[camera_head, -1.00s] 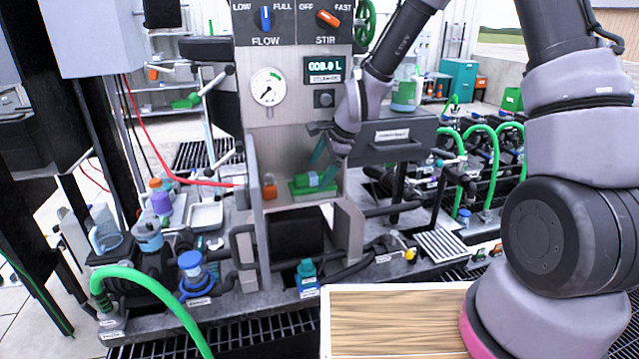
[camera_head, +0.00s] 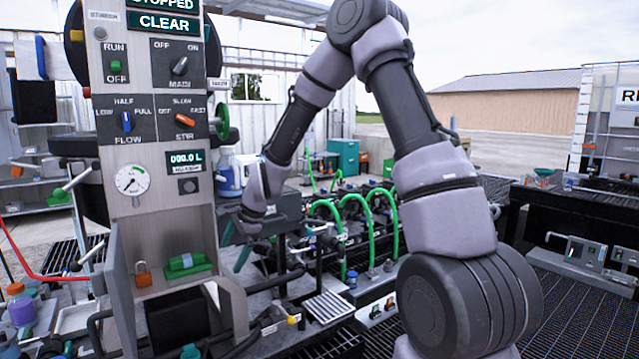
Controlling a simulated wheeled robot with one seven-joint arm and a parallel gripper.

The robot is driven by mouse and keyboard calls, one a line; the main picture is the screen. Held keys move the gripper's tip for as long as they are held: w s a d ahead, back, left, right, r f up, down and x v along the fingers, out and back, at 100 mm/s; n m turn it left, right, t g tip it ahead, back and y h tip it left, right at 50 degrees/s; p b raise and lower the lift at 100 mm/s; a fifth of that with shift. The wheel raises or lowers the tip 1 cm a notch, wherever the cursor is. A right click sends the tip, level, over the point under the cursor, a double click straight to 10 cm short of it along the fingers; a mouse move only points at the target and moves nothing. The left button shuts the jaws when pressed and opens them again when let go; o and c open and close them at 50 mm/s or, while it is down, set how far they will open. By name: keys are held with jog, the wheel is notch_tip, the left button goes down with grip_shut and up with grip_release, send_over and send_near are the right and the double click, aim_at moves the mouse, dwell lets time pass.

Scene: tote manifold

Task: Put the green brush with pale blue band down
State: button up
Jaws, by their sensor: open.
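The green brush with a pale blue band (camera_head: 187,261) lies in the open shelf bay of the grey panel, on a flat green piece (camera_head: 189,273). The band is small and hard to make out. My gripper (camera_head: 235,246) is open, with its teal fingers pointing down. It is just right of the bay, apart from the brush, with nothing visible between the fingers.
An orange padlock (camera_head: 143,274) hangs at the left of the bay. The panel (camera_head: 150,215) carries knobs, a gauge (camera_head: 132,180) and a display. Green hoses (camera_head: 355,215) stand to the right. A metal grate (camera_head: 328,306) is below them.

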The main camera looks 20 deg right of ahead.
jog(key=s+d+r+n+t+h, duration=0.1)
jog(key=s+d+r+n, duration=0.15)
jog(key=d+r, duration=0.35)
jog(key=s+d+r+n, duration=0.1)
jog(key=s+d+r, duration=0.3)
jog(key=r, duration=0.3)
jog(key=s+d+r+n+t+h, duration=0.1)
jog(key=s+d+r+n, duration=0.2)
jog(key=r, duration=0.4)
jog(key=s+d+r+n+t, duration=0.1)
jog(key=s+d+r, duration=0.2)
jog(key=s, duration=0.5)
jog(key=s+d+r+n, duration=0.1)
jog(key=s+d+r, duration=0.3)
jog(key=s+d, duration=0.2)
jog(key=shift+s+d+r+n+t+h, duration=0.15)
jog(key=shift+s+d+n+t+h, duration=0.2)
jog(key=shift+s, duration=0.5)
jog(key=shift+a, duration=0.1)
